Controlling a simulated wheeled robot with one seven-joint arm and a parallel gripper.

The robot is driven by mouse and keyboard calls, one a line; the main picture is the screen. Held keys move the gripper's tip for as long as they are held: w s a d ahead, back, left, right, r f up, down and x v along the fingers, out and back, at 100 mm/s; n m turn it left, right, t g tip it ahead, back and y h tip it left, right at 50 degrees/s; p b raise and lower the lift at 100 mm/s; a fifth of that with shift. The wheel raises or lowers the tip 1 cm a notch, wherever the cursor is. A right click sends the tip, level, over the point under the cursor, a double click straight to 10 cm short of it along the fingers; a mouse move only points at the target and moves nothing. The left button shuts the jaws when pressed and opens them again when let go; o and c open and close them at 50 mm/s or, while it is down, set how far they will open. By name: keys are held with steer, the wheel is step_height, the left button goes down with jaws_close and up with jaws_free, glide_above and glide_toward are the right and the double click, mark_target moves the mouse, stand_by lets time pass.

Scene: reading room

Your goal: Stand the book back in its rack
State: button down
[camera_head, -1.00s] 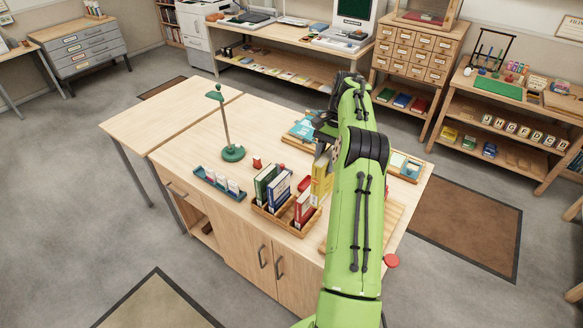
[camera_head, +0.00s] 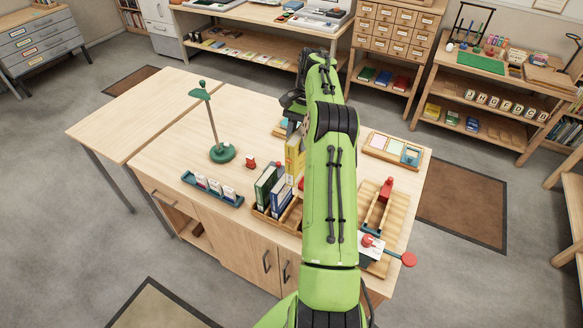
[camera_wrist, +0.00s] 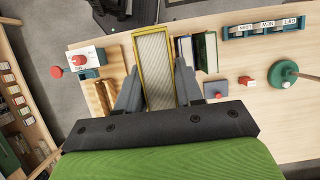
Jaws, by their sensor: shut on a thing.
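My gripper (camera_head: 291,126) is shut on a yellow book (camera_head: 294,160), held upright above the table. The wooden rack (camera_head: 270,216) stands on the table just below and left of the held book. A green book (camera_head: 265,185) and a blue book (camera_head: 281,196) stand in its left part; both also show beside the held book in the wrist view. The rack's right end is hidden behind my arm.
A blue card tray (camera_head: 212,190) and a green lamp (camera_head: 222,153) stand left of the rack. A small red block (camera_head: 251,163) is behind it. A slatted wooden tray (camera_head: 399,212) and a card tray (camera_head: 395,150) lie right of my arm. The table's left part is clear.

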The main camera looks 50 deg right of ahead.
mark_target(298, 172)
steer(key=shift+w+f, duration=0.2)
steer(key=shift+f, duration=0.45)
steer(key=shift+s+f, duration=0.15)
steer(key=shift+f, duration=0.15)
step_height(298, 172, down, 12)
steer(key=shift+s+f+b, duration=0.1)
steer(key=shift+s+b, duration=0.05)
steer(key=shift+b, duration=0.85)
steer(key=shift+f+b, duration=1.25)
steer(key=shift+f, duration=0.6)
steer(key=shift+s+a+r, duration=0.15)
steer(key=shift+a, duration=0.1)
